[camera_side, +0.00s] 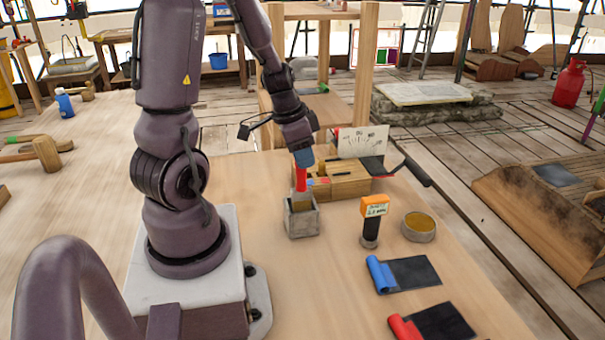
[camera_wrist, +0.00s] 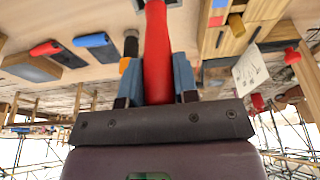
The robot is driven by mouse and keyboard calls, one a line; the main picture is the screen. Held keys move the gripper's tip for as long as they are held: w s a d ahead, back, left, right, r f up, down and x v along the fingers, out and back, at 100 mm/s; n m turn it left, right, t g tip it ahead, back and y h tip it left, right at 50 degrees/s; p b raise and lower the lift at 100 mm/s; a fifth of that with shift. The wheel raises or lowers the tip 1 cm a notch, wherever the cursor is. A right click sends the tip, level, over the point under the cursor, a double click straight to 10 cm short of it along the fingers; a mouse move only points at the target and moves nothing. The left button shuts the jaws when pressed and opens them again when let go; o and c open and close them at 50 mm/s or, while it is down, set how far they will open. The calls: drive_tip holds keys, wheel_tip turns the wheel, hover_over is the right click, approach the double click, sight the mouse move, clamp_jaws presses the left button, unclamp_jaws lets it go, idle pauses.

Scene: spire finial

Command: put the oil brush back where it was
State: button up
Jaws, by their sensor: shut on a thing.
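The oil brush (camera_side: 301,180) has a red handle and stands roughly upright. Its lower end is at the mouth of a small grey square holder (camera_side: 302,218); I cannot tell how deep it sits. In the wrist view the red handle (camera_wrist: 157,50) runs between the two blue fingers. My gripper (camera_side: 303,160) is shut on the upper part of the handle, above the holder. It also shows in the wrist view (camera_wrist: 157,80). The brush's tip is hidden.
A wooden box (camera_side: 340,183) stands close behind the holder. To the right are an orange-topped tool (camera_side: 373,220), a round tin (camera_side: 419,227), and blue (camera_side: 380,274) and red (camera_side: 404,327) rolls with dark sheets. Bare tabletop lies in front of the holder.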

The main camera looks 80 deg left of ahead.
drive_tip(key=shift+f, duration=2.05)
drive_tip(key=o, duration=0.9)
drive_tip(key=v, duration=1.2)
drive_tip(key=d+r, duration=0.3)
drive_tip(key=d, duration=0.3)
drive_tip(key=d+r+t, duration=0.1)
drive_tip(key=d+r, duration=0.2)
drive_tip(key=d, duration=0.4)
drive_tip(key=d+r+t, duration=0.1)
drive_tip(key=d+r, duration=0.3)
drive_tip(key=d, duration=0.3)
drive_tip(key=shift+w, duration=0.25)
